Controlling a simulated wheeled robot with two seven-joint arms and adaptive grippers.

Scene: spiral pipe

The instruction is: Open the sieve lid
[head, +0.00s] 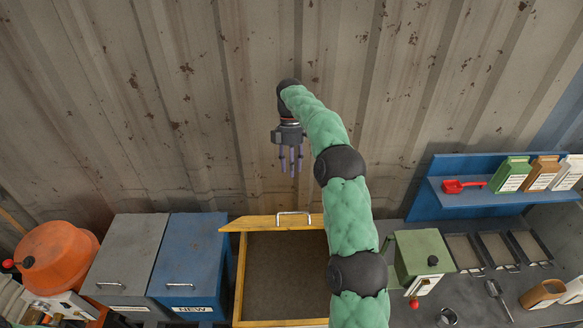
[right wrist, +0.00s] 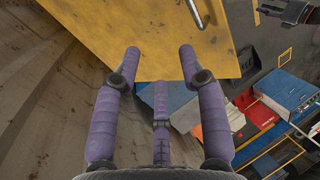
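The sieve is a yellow-framed box (head: 238,285) in the lower middle of the head view, with its dark grey inside exposed. Its yellow lid (head: 255,223) stands raised at the far edge, seen nearly edge-on, with a metal handle (head: 293,213) on it. My right gripper (head: 291,168) hangs above and beyond the lid, near the wall, fingers pointing down, spread and empty. In the right wrist view, the lid's yellow face (right wrist: 170,35) lies ahead of the open fingers (right wrist: 158,70); I cannot tell whether they touch it.
A corrugated metal wall (head: 180,100) rises behind. A grey bin (head: 125,255) and a blue bin (head: 190,255) stand left of the sieve, with an orange mixer (head: 55,258) beyond. At right are a green box (head: 420,255) and a blue shelf (head: 450,200). My right arm hides the sieve's right side.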

